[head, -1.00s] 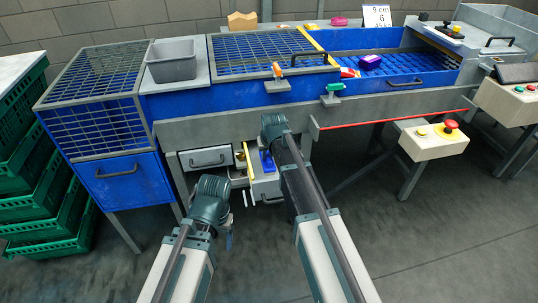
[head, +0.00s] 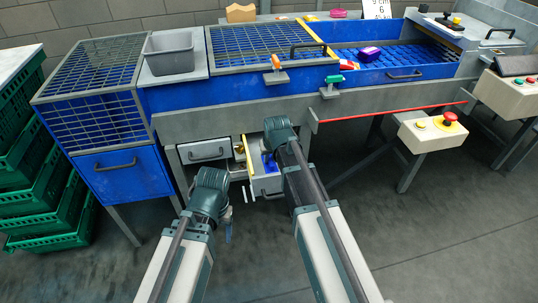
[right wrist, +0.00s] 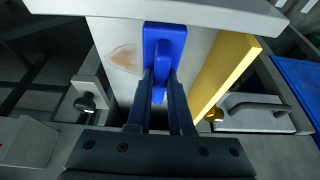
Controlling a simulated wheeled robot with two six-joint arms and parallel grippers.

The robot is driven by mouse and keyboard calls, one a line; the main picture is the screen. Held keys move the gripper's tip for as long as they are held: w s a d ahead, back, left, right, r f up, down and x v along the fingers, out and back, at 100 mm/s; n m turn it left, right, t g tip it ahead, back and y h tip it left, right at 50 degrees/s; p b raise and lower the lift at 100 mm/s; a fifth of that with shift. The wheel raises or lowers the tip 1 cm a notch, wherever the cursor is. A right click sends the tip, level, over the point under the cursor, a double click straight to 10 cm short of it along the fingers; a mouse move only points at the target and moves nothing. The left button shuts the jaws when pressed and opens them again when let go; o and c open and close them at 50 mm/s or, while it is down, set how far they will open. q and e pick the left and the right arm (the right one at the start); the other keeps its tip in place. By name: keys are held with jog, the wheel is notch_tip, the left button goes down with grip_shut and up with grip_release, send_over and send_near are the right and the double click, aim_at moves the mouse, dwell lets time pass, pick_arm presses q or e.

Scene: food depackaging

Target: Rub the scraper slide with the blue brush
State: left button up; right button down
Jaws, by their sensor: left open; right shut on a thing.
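The blue brush (right wrist: 165,42) is gripped by its handle in my right gripper (right wrist: 160,82), which is shut on it. In the head view the brush (head: 269,163) shows as a blue patch over the pulled-out drawer. In the right wrist view the brush head is in front of a white panel (right wrist: 118,58) with a brownish smear left of the brush. I cannot tell for sure whether this panel is the scraper slide, or whether the bristles touch it. My left gripper (head: 228,232) hangs lower left, away from the drawer; it is open and looks empty.
The open drawer (head: 268,184) has a yellow edge (right wrist: 225,78); a shut drawer (head: 206,152) is left of it. A red rail (head: 385,114) and an emergency-stop box (head: 430,136) are at right. Green crates (head: 48,210) stand at left. The floor in front is clear.

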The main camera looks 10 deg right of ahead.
jog(key=shift+s+r, duration=0.1)
jog(key=shift+s, duration=0.85)
jog(key=shift+r, duration=0.1)
notch_tip(320, 180, up, 6)
jog(key=p, duration=0.6)
notch_tip(320, 180, up, 3)
jog(key=p, duration=0.3)
